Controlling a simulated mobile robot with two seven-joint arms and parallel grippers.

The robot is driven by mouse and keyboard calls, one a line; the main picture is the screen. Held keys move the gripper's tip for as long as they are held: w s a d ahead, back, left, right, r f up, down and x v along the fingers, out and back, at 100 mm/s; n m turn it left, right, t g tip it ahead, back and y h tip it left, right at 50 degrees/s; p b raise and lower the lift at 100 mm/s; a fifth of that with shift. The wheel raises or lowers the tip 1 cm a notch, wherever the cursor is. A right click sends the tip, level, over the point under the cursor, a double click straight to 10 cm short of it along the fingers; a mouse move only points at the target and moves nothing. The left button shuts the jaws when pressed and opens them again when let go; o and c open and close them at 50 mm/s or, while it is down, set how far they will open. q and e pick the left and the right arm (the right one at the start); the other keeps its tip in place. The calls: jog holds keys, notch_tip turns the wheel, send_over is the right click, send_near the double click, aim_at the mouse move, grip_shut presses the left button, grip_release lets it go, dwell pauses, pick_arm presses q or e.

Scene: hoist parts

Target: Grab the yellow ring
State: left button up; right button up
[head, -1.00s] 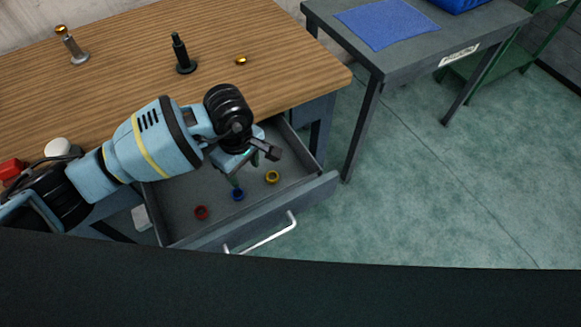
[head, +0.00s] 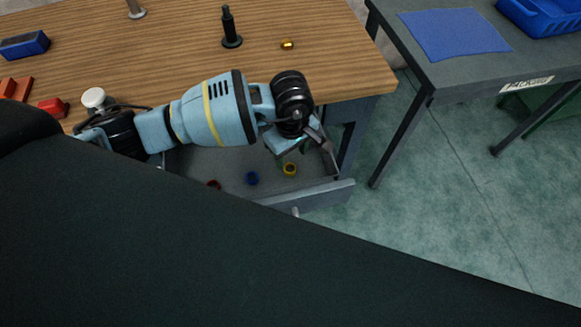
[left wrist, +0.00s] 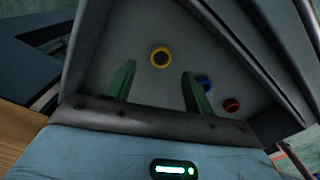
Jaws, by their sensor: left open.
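The yellow ring (head: 290,169) lies on the floor of the open drawer (head: 325,192), at its right side in the head view. My left gripper (head: 288,152) is above the drawer, close to the ring, and holds nothing. In the left wrist view, the yellow ring (left wrist: 161,56) shows just beyond the two open green fingers (left wrist: 157,84), roughly in line with the gap between them. The fingers are not around it. My right gripper is not in view.
A blue ring (head: 252,178) and a red ring (head: 214,185) lie in the same drawer. The wooden tabletop (head: 330,75) overhangs the drawer's back. A black post (head: 230,28) and a small brass part (head: 288,44) stand on it.

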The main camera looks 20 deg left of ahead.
aim_at(290, 171)
pick_arm(q)
jog(key=shift+a+f, duration=0.2)
jog(key=shift+f, duration=2.55)
jog(key=c, duration=1)
